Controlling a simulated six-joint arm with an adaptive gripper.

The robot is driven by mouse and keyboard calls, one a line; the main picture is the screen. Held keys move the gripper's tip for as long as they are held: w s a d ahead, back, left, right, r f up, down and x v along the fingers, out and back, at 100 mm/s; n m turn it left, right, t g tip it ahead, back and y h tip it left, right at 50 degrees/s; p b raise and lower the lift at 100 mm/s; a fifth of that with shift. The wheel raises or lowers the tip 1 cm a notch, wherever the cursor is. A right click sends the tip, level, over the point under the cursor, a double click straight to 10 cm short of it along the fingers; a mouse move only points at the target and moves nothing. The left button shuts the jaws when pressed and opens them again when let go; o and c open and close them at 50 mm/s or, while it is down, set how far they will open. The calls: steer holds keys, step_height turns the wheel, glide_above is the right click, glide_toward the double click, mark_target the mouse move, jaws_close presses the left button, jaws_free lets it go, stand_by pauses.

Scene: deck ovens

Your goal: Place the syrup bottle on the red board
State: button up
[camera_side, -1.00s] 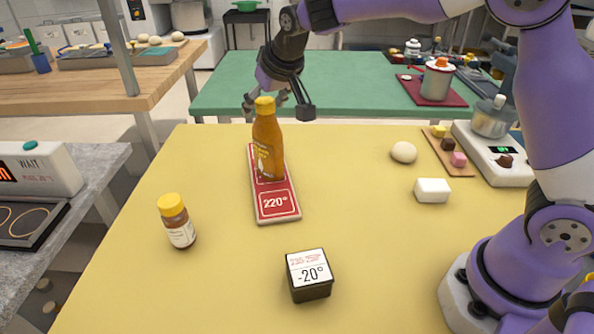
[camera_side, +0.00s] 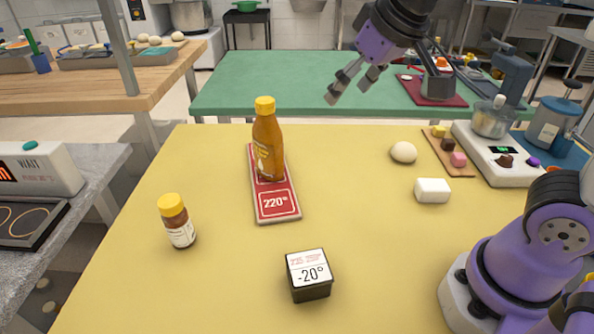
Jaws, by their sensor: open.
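The syrup bottle (camera_side: 267,146), amber with a yellow cap, stands upright on the far part of the red board (camera_side: 276,204). The board is a narrow red slab with a pale edge, marked 220°, lying on the yellow table. My gripper (camera_side: 350,86) is open and empty, up and to the right of the bottle, clear of it. Its fingers point down and to the left.
A small yellow-capped jar (camera_side: 177,221) stands left of the board. A dark box marked -20° (camera_side: 308,275) sits in front. A white block (camera_side: 432,190), a dough ball (camera_side: 403,152) and a scale (camera_side: 497,161) are on the right. The table's middle right is clear.

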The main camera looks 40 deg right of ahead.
steer(key=s+f, duration=0.6)
steer(key=s, duration=0.2)
steer(key=shift+s+d+n+g+y, duration=0.25)
steer(key=shift+s+n+g+y, duration=0.05)
steer(key=shift+s, duration=0.1)
